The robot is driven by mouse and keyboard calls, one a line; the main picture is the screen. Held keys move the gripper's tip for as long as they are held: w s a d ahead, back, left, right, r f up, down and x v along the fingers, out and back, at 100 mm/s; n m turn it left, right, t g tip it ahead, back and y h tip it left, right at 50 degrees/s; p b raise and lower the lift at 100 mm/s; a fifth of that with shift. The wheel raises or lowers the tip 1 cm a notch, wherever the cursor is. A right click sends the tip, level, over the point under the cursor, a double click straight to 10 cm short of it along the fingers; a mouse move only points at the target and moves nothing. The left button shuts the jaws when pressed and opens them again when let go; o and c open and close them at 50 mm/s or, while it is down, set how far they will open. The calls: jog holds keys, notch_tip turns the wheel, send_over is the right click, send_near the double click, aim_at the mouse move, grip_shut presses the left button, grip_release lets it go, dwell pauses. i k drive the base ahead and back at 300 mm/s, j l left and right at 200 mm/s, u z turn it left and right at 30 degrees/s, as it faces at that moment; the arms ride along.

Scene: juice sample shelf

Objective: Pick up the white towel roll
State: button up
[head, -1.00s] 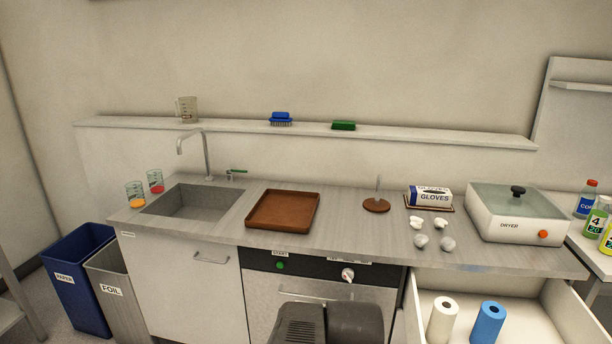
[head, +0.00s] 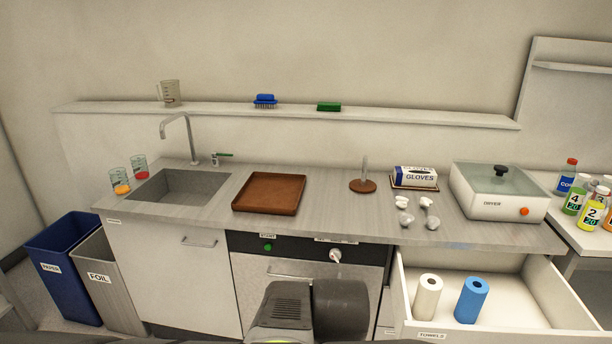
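My gripper is not in view. Only dark parts of my own arm show at the bottom middle, to the left of the drawer.
The counter above holds a brown tray (head: 269,194), a round wooden holder with a post (head: 363,184), a glove box (head: 414,177), several crumpled white pieces (head: 402,202) and a dryer (head: 499,191). The right part of the drawer is empty.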

aim_at(430, 286)
jog(key=i+l, duration=0.2)
jog(key=l, duration=0.15)
jog(key=i+l, duration=0.15)
jog(key=l, duration=0.2)
jog(key=i+l, duration=0.2)
jog(key=l, duration=0.15)
